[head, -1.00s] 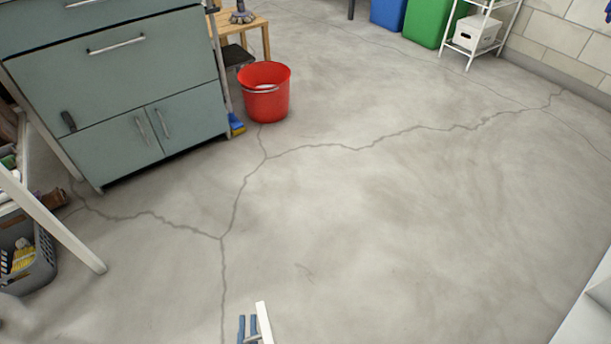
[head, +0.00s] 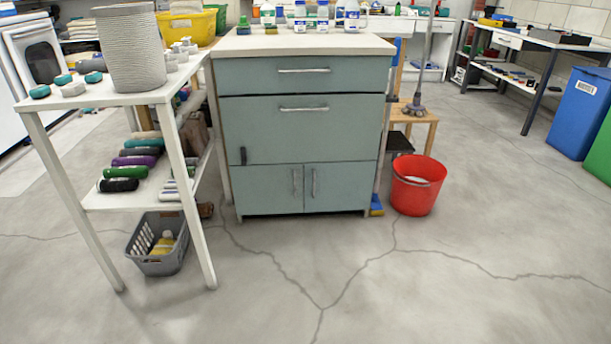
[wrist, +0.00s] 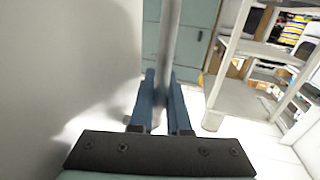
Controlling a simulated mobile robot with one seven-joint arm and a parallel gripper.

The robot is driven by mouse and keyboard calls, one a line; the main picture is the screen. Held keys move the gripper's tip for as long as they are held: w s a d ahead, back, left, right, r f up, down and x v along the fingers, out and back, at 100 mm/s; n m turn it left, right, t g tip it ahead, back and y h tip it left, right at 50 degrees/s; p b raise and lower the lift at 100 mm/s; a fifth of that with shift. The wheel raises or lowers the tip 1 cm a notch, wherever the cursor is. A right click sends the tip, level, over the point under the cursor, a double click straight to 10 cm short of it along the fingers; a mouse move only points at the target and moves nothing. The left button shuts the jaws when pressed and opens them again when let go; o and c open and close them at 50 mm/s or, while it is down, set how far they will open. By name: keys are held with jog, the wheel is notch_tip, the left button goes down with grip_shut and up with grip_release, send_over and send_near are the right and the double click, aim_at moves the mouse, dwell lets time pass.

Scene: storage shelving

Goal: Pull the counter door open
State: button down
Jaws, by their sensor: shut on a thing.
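In the wrist view, my gripper (wrist: 160,105) has its blue fingers shut around a grey upright bar (wrist: 168,45). The bar looks like a handle. A white panel (wrist: 60,60) fills the left of that view; whether the bar is fixed to it I cannot tell. My gripper is out of the head view. The grey-green cabinet with a white top stands in the middle of the head view; its left lower door (head: 268,190) and right lower door (head: 343,187) look closed. Part of a grey-green front (wrist: 200,40) shows behind the bar.
A white shelf table (head: 150,98) stands left of the cabinet, with a grey basket (head: 157,262) below it. A red bucket (head: 417,195) is right of the cabinet. The floor (head: 430,300) in front is clear. White shelving (wrist: 255,85) shows at the wrist view's right.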

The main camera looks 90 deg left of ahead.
jog(key=c, duration=1.2)
grip_release()
jog(key=shift+f, duration=0.1)
jog(key=shift+o, duration=0.2)
jog(key=p+v, duration=0.1)
jog(key=v, duration=1.2)
jog(key=shift+p, duration=0.4)
